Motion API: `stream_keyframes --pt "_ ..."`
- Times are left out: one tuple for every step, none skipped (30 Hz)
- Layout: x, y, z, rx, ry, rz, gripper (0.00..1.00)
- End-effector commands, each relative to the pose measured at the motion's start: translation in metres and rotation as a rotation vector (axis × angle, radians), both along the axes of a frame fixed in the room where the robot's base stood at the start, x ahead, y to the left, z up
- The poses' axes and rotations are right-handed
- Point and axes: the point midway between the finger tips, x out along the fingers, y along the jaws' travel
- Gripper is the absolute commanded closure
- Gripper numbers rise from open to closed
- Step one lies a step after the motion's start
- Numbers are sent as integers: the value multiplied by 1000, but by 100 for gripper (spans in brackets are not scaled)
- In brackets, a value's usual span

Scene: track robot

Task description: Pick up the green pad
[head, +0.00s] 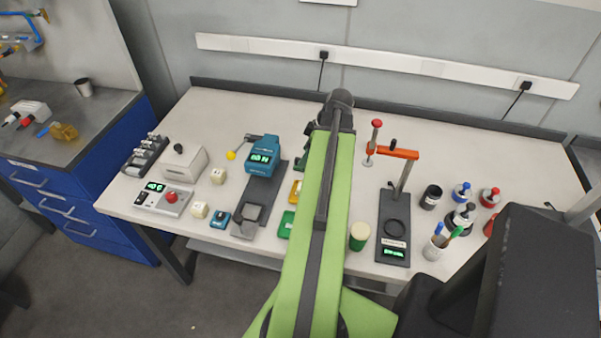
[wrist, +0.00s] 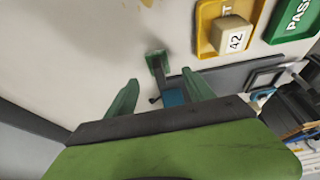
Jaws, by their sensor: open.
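My gripper (wrist: 161,76) is open, with its two green fingers apart and pointing at the table in the wrist view. A small dark green piece (wrist: 157,60), which looks like the green pad, is on the pale table just past the fingertips, roughly in line with the gap between them. Nothing is visibly held. In the head view my own arm covers most of this spot; only dark green bits show at its left edge, and I cannot tell pad from fingers there.
A yellow tray (wrist: 206,34) holds a cube marked 42 (wrist: 232,36); a green PASS tray (wrist: 292,22) is beside it. A teal device (head: 262,156) stands left of my arm. A dark stand with an orange arm (head: 391,152) and several bottles are to the right. The table's back strip is mostly clear.

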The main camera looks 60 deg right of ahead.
Motion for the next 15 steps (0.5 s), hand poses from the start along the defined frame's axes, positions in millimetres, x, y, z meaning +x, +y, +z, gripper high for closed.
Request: stream_keyframes --pt "0 0 1 0 0 0 38" --pt "0 0 1 0 0 0 38" --pt "1 0 -1 0 0 0 38" --pt "1 0 -4 0 0 0 38" --pt "2 0 -7 0 0 0 38" --pt "4 1 -13 0 0 0 38" --pt "6 1 -18 0 0 0 38" --pt "7 1 -24 0 0 0 38" --pt "10 2 -31 0 0 0 38" --pt "12 3 -36 0 0 0 38" --pt "14 3 -41 0 0 1 38" --pt "16 4 -46 0 0 1 38" --pt "18 5 -49 0 0 1 38" --pt "19 5 -50 0 0 1 38" --pt "20 5 -50 0 0 1 38"
